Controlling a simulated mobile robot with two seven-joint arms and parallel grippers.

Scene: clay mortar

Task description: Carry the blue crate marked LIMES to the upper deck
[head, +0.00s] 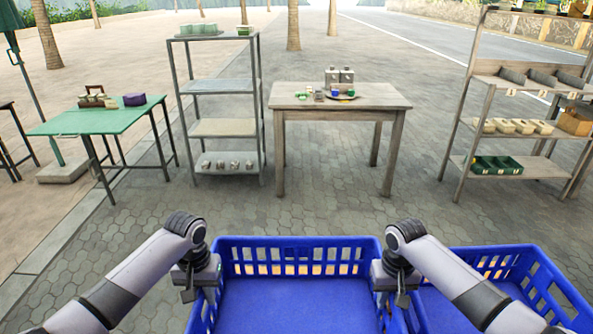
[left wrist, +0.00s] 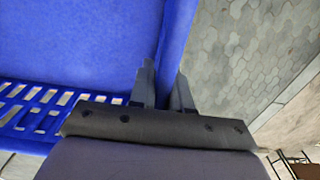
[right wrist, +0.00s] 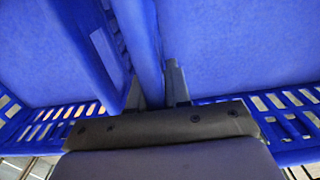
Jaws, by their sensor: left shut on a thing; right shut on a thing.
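A blue plastic crate (head: 300,242) with slotted walls is in front of me in the head view, between my two grippers. It looks empty and its near side is cut off by the frame. No LIMES marking shows. My left gripper (head: 196,286) is shut on its left side wall; the left wrist view shows the fingers (left wrist: 163,88) either side of that wall (left wrist: 175,45). My right gripper (head: 398,286) is shut on its right side wall; the right wrist view shows the fingers (right wrist: 157,85) astride the wall (right wrist: 147,40). I cannot pick out an upper deck.
A second blue crate (head: 545,272) stands close on the right, with a narrow gap. Beyond lie open paving, a green table (head: 75,122), a metal shelf rack (head: 225,128), a wooden table (head: 300,100) and a right-hand rack (head: 535,165) with goods.

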